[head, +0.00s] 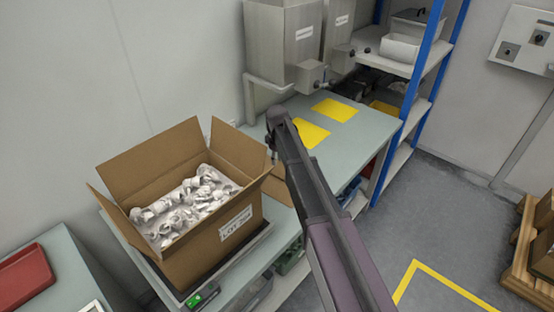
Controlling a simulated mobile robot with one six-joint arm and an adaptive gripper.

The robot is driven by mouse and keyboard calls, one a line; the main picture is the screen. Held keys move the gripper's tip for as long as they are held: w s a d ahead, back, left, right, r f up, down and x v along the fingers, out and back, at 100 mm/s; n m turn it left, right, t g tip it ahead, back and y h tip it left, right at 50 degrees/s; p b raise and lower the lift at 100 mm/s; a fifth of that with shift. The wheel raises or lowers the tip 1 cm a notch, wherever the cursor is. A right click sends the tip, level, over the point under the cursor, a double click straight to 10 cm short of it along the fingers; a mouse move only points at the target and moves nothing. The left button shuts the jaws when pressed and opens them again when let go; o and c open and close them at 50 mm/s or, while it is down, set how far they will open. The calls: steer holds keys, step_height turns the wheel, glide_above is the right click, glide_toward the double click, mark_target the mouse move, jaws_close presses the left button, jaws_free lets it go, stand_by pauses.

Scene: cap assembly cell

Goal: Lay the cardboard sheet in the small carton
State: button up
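An open carton (212,248) with a white label stands at the left with its flaps spread. It holds many white caps or fittings in a clear liner. A piece of brown cardboard (281,188) shows between this carton and my arm. I cannot tell whether it is the sheet or part of a small carton. My arm reaches up from the bottom, and its dark far end (272,146) hangs just beyond the carton's right flap. The fingers cannot be made out, nor whether they hold anything.
The carton stands on a scale-like platform with a green display (200,298). A grey-green bench (372,138) with yellow patches (335,109) lies behind. A blue-post shelf (421,75) stands at the right. A red tray (25,277) is at the left.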

mark_target(277, 175)
steer(key=shift+f, duration=0.25)
steer(key=shift+f+b, duration=3.9)
steer(key=shift+b, duration=0.2)
jaws_close()
steer(key=shift+r, duration=0.15)
steer(key=shift+r+p, duration=3.85)
steer(key=shift+p, duration=0.15)
